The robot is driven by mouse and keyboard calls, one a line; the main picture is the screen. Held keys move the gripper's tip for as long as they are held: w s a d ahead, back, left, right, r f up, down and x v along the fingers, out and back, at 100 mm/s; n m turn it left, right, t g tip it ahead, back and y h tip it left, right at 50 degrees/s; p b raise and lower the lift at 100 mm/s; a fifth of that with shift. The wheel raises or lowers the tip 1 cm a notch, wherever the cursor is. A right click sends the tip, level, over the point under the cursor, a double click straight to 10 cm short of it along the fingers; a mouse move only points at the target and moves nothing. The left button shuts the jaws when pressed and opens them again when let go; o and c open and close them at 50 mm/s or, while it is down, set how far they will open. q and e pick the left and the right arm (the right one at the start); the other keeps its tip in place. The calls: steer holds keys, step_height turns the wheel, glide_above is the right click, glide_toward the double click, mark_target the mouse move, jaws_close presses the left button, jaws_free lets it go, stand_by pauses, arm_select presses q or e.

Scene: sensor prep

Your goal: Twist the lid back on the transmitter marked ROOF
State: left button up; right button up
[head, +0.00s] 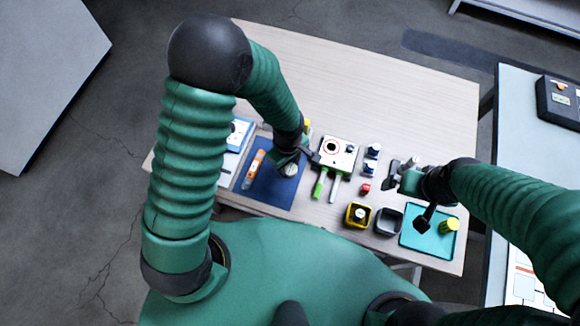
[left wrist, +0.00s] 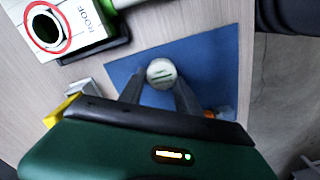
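The transmitter marked ROOF (left wrist: 85,22) is a white box with a red ring around a dark open hole. It stands left of the blue mat in the left wrist view and also shows in the head view (head: 335,153). A round pale lid (left wrist: 161,72) with dark slots lies over the blue mat (left wrist: 215,62). My left gripper (left wrist: 159,84) points down at the lid, its fingers apart on either side with a slight gap visible at left. My right gripper (head: 408,182) hangs near the teal tray; its fingers are unclear.
An orange-handled tool (head: 254,169) lies on the mat. Right of the transmitter are small blue-topped parts (head: 373,151), a yellow bin (head: 358,215), a grey bin (head: 387,222) and the teal tray (head: 410,240) with a yellow cylinder (head: 449,225). The table's far side (head: 390,100) is clear.

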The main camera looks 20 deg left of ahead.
arm_select(q)
steer(key=shift+d+r, duration=0.1)
steer(key=shift+d, duration=0.05)
steer(key=shift+c, duration=0.9)
steer(key=shift+a+r+p, duration=0.25)
steer(key=shift+r+p, duration=0.3)
steer(key=shift+r, duration=0.05)
steer(key=shift+a+r+p, duration=0.25)
steer(key=shift+r+p, duration=0.55)
steer(key=shift+p, duration=0.05)
steer(key=shift+d+r+p, duration=0.2)
steer(key=shift+r+p, duration=0.25)
steer(key=shift+r, duration=0.1)
steer(key=shift+d+r+p, duration=0.15)
steer(key=shift+r+p, duration=0.25)
steer(key=shift+r, duration=0.15)
steer(key=shift+a+f, duration=0.1)
